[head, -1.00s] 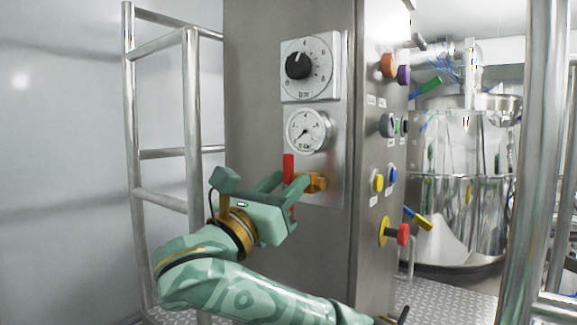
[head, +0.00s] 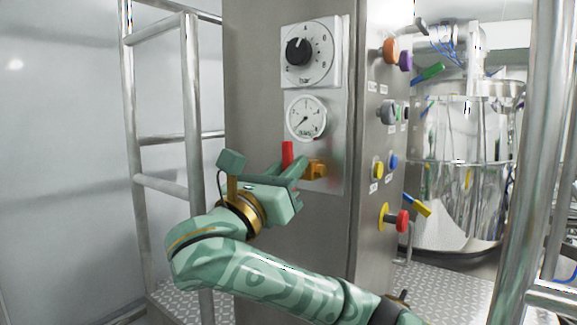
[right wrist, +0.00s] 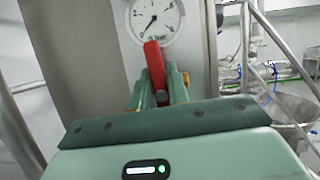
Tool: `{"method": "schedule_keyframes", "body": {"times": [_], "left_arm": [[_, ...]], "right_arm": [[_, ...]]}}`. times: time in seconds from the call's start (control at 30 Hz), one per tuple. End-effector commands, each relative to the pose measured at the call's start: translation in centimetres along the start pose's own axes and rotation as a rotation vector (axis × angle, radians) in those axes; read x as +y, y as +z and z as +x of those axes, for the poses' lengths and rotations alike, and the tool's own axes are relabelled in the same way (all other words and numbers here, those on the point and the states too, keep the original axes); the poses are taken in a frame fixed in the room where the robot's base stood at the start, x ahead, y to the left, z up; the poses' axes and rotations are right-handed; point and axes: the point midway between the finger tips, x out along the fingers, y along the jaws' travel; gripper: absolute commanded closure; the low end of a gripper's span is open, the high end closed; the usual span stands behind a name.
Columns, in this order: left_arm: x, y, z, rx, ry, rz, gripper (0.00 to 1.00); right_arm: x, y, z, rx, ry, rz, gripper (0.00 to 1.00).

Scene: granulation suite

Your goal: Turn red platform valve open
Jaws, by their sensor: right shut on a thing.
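The red valve handle (head: 287,152) stands upright on a brass valve body (head: 315,170) on the steel cabinet's front panel, below the gauge. My right gripper (head: 292,172) is at the handle with its fingers closed around it. In the right wrist view the red handle (right wrist: 155,66) rises between the green fingers (right wrist: 159,88), leaning slightly left there. The lower part of the handle is hidden by the fingers. My left gripper is not in view.
A pressure dial (head: 306,119) and a black knob (head: 299,51) sit above the valve. Several coloured buttons line the cabinet's right side, with a red knob (head: 403,221) low down. Metal railings (head: 192,120) stand left and right.

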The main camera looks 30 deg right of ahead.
Motion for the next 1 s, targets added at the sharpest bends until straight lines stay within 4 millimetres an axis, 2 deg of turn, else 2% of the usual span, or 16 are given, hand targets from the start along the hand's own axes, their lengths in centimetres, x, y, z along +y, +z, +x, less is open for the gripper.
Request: {"method": "schedule_keyframes", "body": {"times": [0.27,0.7,1.0], "left_arm": [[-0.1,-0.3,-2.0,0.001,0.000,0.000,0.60],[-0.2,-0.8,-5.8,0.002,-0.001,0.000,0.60],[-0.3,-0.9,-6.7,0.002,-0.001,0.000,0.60]], "right_arm": [[0.3,0.2,0.1,0.004,0.076,-0.175,1.00],[0.7,0.0,0.0,0.004,0.236,-0.557,1.00],[0.9,-0.4,-0.2,0.004,0.344,-0.818,1.00]]}}
